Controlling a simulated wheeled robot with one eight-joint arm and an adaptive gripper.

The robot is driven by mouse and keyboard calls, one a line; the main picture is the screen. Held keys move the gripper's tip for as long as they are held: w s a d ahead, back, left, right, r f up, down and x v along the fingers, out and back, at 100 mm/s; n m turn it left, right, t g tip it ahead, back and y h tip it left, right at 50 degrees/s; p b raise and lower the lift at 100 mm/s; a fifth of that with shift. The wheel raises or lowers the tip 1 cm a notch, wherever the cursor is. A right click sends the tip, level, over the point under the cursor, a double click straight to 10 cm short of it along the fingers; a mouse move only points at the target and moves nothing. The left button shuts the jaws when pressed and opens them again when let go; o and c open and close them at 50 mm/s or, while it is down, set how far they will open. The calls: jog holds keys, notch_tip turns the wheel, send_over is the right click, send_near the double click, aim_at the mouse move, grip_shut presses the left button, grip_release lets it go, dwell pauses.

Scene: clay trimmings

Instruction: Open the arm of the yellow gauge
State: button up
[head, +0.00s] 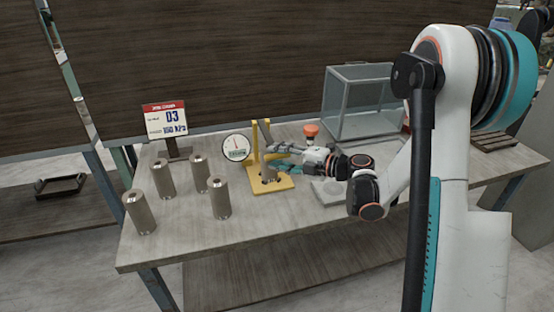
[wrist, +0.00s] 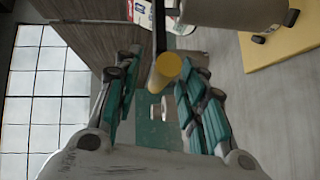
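The yellow gauge (head: 284,184) stands on the table in the head view, with a flat yellow base, a yellow upright and a round white dial (head: 236,148) at its left. A grey cylinder (head: 268,172) sits on its base, partly behind my gripper. My gripper (head: 274,158) is at the gauge from the right. In the wrist view my gripper (wrist: 162,62) has its teal fingers apart. A dark bar with a yellow round end (wrist: 168,66) lies between them; I cannot tell whether they touch it. The grey cylinder (wrist: 228,10) and yellow base (wrist: 278,32) show at upper right.
Several grey cylinders (head: 162,180) stand on the left of the table (head: 180,244). A sign (head: 166,122) is behind them. A red button (head: 311,130) and a glass case (head: 362,102) stand behind my gripper. The table's front strip is clear.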

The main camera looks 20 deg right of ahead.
jog(key=shift+w+a+f, duration=0.1)
jog(key=shift+w+a, duration=0.25)
jog(key=shift+a, duration=0.05)
grip_shut()
